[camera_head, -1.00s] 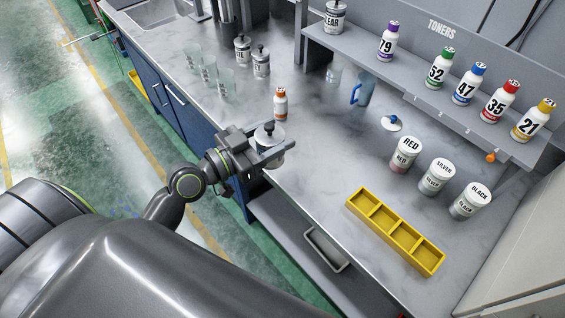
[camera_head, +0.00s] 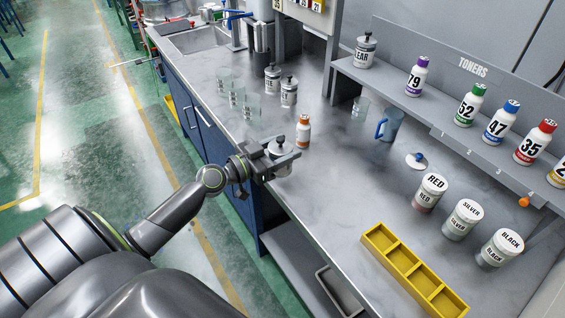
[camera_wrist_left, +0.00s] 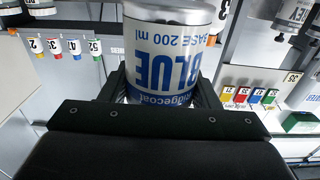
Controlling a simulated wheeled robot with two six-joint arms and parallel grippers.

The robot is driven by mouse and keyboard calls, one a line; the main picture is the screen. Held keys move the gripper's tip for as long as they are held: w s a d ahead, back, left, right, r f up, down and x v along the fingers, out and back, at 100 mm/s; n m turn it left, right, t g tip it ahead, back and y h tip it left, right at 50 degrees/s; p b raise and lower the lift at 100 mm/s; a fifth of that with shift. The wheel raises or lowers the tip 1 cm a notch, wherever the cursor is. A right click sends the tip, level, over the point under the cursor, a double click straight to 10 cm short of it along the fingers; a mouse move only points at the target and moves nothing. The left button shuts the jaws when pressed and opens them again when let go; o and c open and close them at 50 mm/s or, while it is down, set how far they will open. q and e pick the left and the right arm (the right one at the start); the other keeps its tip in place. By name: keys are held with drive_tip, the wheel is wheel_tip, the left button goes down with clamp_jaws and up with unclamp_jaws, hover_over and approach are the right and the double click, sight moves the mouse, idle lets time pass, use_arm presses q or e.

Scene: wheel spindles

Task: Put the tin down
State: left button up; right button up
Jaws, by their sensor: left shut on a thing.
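My left gripper (camera_head: 284,160) is shut on a tin (camera_head: 277,147) at the front edge of the grey bench. In the left wrist view the tin (camera_wrist_left: 168,50) fills the top middle between the fingers, with a white label reading BLUE, Ridgecoat, base 200 ml, upside down in the picture. In the head view the gripper hides much of the tin, and I cannot tell whether its base touches the bench. My right gripper is not in view.
An orange-capped bottle (camera_head: 303,133) stands close behind the tin. Glass beakers (camera_head: 237,95) and two lidded tins (camera_head: 289,92) stand to the left. RED (camera_head: 430,193), SILVER and BLACK tins and a yellow divided tray (camera_head: 412,270) are at right. The middle bench is clear.

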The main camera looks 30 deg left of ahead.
use_arm(q)
drive_tip(key=shift+f+b, duration=0.6)
drive_tip(key=shift+f, duration=1.1)
drive_tip(key=shift+f, duration=0.1)
drive_tip(key=o, duration=1.2)
